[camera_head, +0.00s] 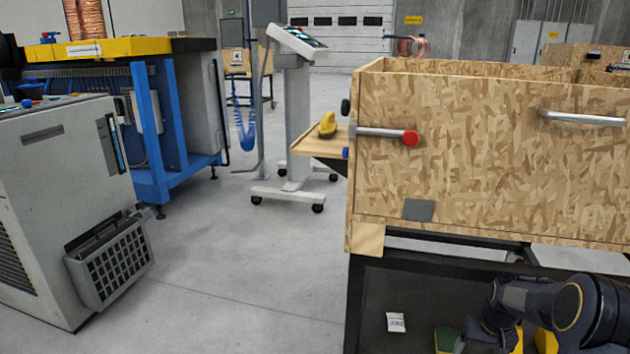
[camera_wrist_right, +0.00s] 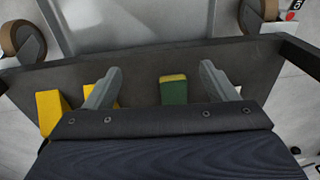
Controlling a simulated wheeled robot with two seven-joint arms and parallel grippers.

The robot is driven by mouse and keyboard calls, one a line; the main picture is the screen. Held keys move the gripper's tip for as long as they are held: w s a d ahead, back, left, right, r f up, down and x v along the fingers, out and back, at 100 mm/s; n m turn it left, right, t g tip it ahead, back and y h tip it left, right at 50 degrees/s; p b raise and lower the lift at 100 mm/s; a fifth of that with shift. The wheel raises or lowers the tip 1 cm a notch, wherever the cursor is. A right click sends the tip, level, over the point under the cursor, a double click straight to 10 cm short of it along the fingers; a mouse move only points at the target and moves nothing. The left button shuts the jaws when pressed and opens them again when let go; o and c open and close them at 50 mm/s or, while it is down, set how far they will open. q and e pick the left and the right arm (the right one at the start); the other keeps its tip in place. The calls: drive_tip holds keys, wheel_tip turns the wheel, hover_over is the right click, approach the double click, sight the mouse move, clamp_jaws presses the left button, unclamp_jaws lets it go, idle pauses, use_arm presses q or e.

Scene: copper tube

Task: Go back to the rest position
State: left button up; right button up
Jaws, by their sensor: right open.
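My right arm comes in at the lower right of the head view, low in front of the dark shelf of the wooden cart. In the right wrist view my right gripper (camera_wrist_right: 161,68) has its two grey fingers spread wide apart. Nothing is held between them. A green block with a yellow top (camera_wrist_right: 173,90) shows between the fingers, over the dark shelf (camera_wrist_right: 140,62). The same green block (camera_head: 446,340) is at the bottom edge of the head view. My left gripper is in neither view.
A white label (camera_head: 396,322) lies on the shelf. A grey cabinet (camera_head: 60,200) stands left. The floor (camera_head: 240,255) between is clear.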

drive_tip(key=s+a+r+t+y, duration=0.1)
drive_tip(key=s+a+r, duration=0.4)
drive_tip(key=r, duration=0.3)
drive_tip(key=s+a+r+t+y, duration=0.1)
drive_tip(key=s+a+r+t, duration=0.1)
drive_tip(key=s+a+r, duration=0.5)
drive_tip(key=s+a+r+n+t+y, duration=0.1)
drive_tip(key=s+a+r, duration=0.1)
drive_tip(key=s+a, duration=0.45)
drive_tip(key=s+a+r+n+t, duration=0.1)
drive_tip(key=s+a+r, duration=0.15)
drive_tip(key=s, duration=0.75)
wheel_tip(320, 180, up, 38)
drive_tip(key=p, duration=3.8)
drive_tip(key=shift+w+a+p, duration=0.2)
drive_tip(key=shift+a+p, duration=0.2)
drive_tip(key=shift+f, duration=0.1)
